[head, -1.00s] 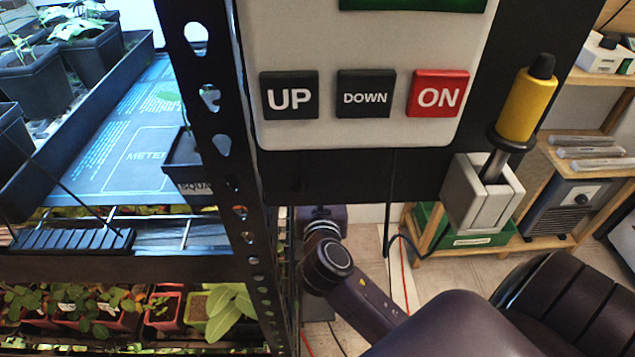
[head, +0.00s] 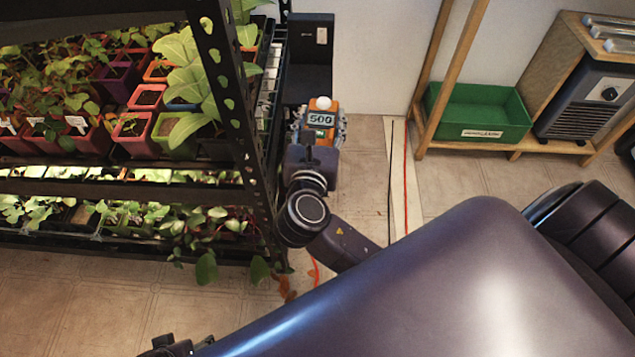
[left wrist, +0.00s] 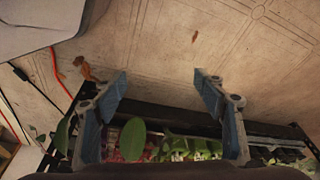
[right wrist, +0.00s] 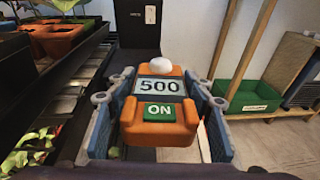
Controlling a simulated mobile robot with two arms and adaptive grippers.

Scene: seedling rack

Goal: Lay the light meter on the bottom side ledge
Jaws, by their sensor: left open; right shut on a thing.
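The light meter (head: 320,119) is an orange block with a white dome, a "500" display and a green ON button. It also shows close up in the right wrist view (right wrist: 158,108), face toward the camera. My right gripper (right wrist: 160,78) is shut on its sides and holds it beside the rack's end. A black side ledge (head: 306,88) with a labelled upright plate behind it lies just beyond the meter; the meter hides part of it. Whether they touch, I cannot tell. My left gripper (left wrist: 163,82) is open and empty, over the floor by the rack's bottom edge.
The black rack post (head: 232,95) stands just left of my right gripper. Potted seedlings (head: 135,125) fill the shelf, and leaves hang over the lower edge. A green bin (head: 480,113) sits on a wooden stand at right. Red and black cables run down the floor.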

